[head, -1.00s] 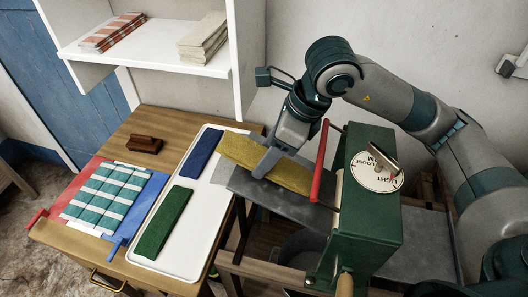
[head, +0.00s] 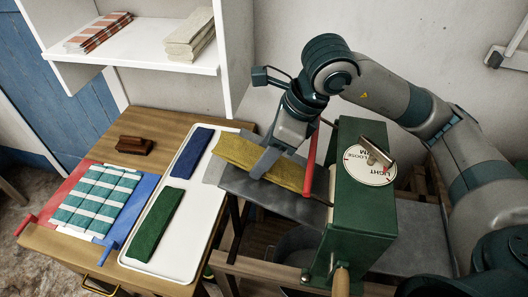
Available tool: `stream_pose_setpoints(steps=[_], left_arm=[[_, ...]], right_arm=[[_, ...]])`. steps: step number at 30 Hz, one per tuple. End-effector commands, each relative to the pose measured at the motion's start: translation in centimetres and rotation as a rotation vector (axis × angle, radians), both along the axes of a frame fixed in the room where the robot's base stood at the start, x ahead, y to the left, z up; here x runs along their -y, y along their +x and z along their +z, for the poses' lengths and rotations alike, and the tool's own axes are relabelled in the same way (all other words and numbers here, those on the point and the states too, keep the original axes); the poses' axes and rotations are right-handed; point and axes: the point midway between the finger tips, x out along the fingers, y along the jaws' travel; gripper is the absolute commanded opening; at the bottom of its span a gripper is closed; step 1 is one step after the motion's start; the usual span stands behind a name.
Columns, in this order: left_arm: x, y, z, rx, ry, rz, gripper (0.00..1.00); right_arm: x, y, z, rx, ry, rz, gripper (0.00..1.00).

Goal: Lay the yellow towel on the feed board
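The yellow towel (head: 240,153) is a folded strip lying along the grey feed board (head: 258,195). Its left end is by the board's left edge, close to the white tray, and its right end is by the red roller bar. My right gripper (head: 263,168) comes down over the towel's middle from above. A grey finger crosses the front of the towel. The far finger is hidden, so I cannot tell whether it grips the towel. My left gripper is not in view.
The green mangle (head: 360,210) with its red bar (head: 311,158) stands right of the board. The white tray (head: 149,250) holds a blue towel (head: 193,152) and a green towel (head: 155,224).

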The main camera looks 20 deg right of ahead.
Motion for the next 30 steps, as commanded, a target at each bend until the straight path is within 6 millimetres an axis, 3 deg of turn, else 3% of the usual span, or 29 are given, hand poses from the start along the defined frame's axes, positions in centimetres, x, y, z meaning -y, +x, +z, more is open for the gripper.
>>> stream_pose_setpoints(steps=[1, 3, 17, 23, 30], left_arm=[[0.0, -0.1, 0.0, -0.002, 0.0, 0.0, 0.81], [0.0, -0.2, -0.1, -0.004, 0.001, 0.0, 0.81], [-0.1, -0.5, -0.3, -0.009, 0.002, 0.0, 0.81], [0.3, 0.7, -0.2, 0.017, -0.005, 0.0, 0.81], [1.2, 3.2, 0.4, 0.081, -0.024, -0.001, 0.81]], right_arm=[[0.0, 0.0, 0.0, 0.001, 0.0, 0.0, 0.58], [0.0, 0.0, 0.0, 0.001, 0.0, 0.0, 0.73], [0.2, -0.1, 0.5, 0.001, 0.0, 0.0, 0.73], [0.9, -0.5, 2.3, 0.004, -0.001, -0.001, 0.73], [2.3, -1.4, 6.3, 0.007, 0.0, -0.002, 0.73]])
